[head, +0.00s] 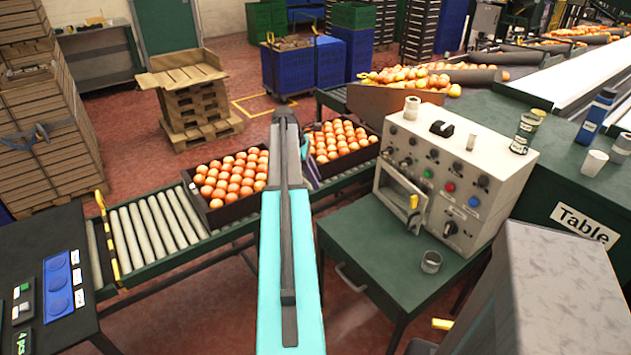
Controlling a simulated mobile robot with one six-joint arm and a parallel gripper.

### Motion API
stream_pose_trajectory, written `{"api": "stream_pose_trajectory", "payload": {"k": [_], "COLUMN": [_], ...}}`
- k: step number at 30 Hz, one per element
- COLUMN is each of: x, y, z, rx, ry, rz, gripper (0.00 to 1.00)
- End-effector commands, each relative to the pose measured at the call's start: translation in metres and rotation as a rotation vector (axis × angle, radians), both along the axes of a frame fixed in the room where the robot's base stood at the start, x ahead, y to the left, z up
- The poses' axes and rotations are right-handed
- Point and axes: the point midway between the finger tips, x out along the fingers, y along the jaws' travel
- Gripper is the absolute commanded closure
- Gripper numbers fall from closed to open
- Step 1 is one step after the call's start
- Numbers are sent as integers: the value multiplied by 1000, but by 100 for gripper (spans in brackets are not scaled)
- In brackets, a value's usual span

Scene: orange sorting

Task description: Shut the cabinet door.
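The cabinet is a cream control box (455,165) with knobs and coloured buttons, standing on a green bench. Its small door (382,196), with a pale frame and a yellow handle (413,202), is at the lower left of the front face. The door appears to stand ajar, with its handle side out from the face. My arm, cyan and grey, reaches up the middle of the picture, left of the cabinet and apart from the door. The end of my arm is over the crates of oranges; my gripper's fingers cannot be made out clearly.
A roller conveyor (150,235) carries two dark crates of oranges (230,185) behind my arm. A small clear jar (431,262) stands on the green bench (365,240) before the door. Cups and bottles stand on and beside the cabinet. Stacked wooden crates (40,140) are at left.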

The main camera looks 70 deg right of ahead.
Motion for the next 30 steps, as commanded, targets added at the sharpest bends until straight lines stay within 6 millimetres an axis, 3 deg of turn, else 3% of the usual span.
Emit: {"api": "stream_pose_trajectory", "payload": {"k": [3,9,17,23,30], "x": [0,0,-9,-46,-112], "y": [0,0,-5,-2,6], "z": [0,0,4,7,-3], "rx": [0,0,-22,-84,-152], "ry": [0,0,37,145,312], "rz": [0,1,75,167,245], "gripper": [71,100,100,100,100]}}
